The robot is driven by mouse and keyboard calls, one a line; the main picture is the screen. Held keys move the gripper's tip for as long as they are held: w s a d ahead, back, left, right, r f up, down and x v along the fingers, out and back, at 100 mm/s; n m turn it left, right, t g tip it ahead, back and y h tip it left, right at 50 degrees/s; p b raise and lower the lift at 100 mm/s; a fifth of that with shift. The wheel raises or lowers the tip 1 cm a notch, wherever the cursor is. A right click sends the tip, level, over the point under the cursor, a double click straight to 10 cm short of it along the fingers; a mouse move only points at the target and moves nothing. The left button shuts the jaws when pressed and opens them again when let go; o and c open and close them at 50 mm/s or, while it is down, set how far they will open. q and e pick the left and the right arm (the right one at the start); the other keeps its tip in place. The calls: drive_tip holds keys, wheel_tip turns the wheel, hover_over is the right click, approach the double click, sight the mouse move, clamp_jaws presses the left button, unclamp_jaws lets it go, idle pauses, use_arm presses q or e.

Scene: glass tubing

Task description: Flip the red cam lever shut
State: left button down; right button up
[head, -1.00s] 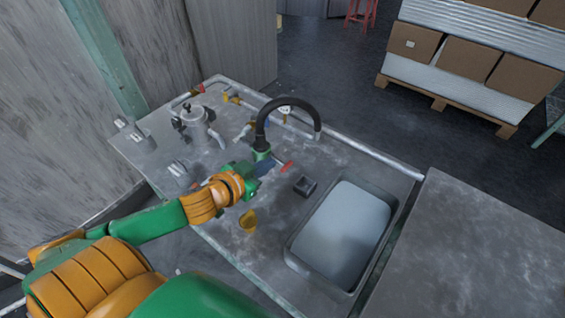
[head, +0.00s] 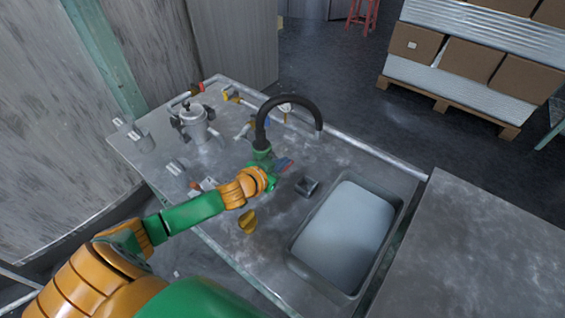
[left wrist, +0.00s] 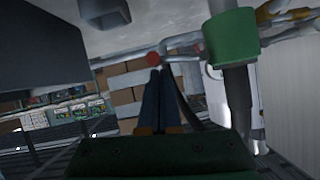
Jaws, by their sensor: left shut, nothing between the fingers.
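My left gripper (head: 281,165) is at the foot of the black gooseneck faucet with the green collar, its dark blue fingers shut and empty. A small red part (head: 283,160), likely the red cam lever, shows right at the fingers and is mostly hidden by them. In the left wrist view a round red end (left wrist: 153,58) sits just beyond the tips of the closed fingers (left wrist: 158,74). I cannot tell whether they touch, nor the lever's exact angle. The green collar (left wrist: 230,36) stands right beside the fingers there. My right gripper is out of view.
The black faucet pipe (head: 290,101) arches above the gripper. A small dark block (head: 307,187) and a grey sink basin (head: 296,266) lie to the right. A yellow cup-like piece (head: 247,222) is below the wrist. A metal pot (head: 192,124) and pipe fittings stand at the left.

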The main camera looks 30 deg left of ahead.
sight(283, 172)
use_arm(q)
drive_tip(key=shift+d+f+m+y, duration=0.15)
drive_tip(key=shift+f+m+y, duration=0.15)
drive_tip(key=shift+m, duration=0.1)
drive_tip(key=shift+d+f+m+y+b, duration=0.1)
drive_tip(key=shift+f+m+y+b, duration=0.5)
drive_tip(key=shift+f+b, duration=0.1)
drive_tip(key=shift+f+m+t+y+b, duration=0.4)
drive_tip(key=shift+f+m+y+b, duration=0.25)
drive_tip(key=shift+m+b, duration=0.25)
drive_tip(key=shift+f, duration=0.3)
drive_tip(key=shift+r+p, duration=0.75)
drive_tip(key=shift+r, duration=0.1)
